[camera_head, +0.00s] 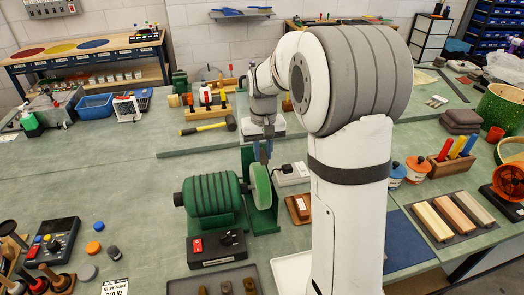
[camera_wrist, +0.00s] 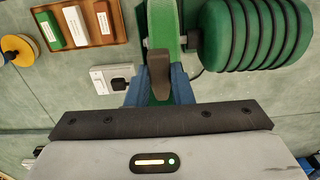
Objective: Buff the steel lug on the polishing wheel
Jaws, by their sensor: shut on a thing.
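The polishing wheel (camera_head: 260,186) is a pale green disc on the right end of a green ribbed motor (camera_head: 208,196). In the wrist view the wheel (camera_wrist: 164,25) is at top centre and the motor (camera_wrist: 250,35) at its right. My gripper (camera_head: 263,150) is just above and behind the wheel. In the wrist view its blue fingers are shut on a dark grey-brown steel lug (camera_wrist: 158,72). The lug overlaps the wheel's lower end there; I cannot tell whether they touch. In the head view the lug cannot be made out.
A black switch box (camera_head: 217,250) with a red switch stands in front of the motor. A tray (camera_head: 180,287) with small blocks is at the front edge. A white socket box (camera_head: 293,174) and a brown block holder (camera_head: 299,208) lie right of the wheel.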

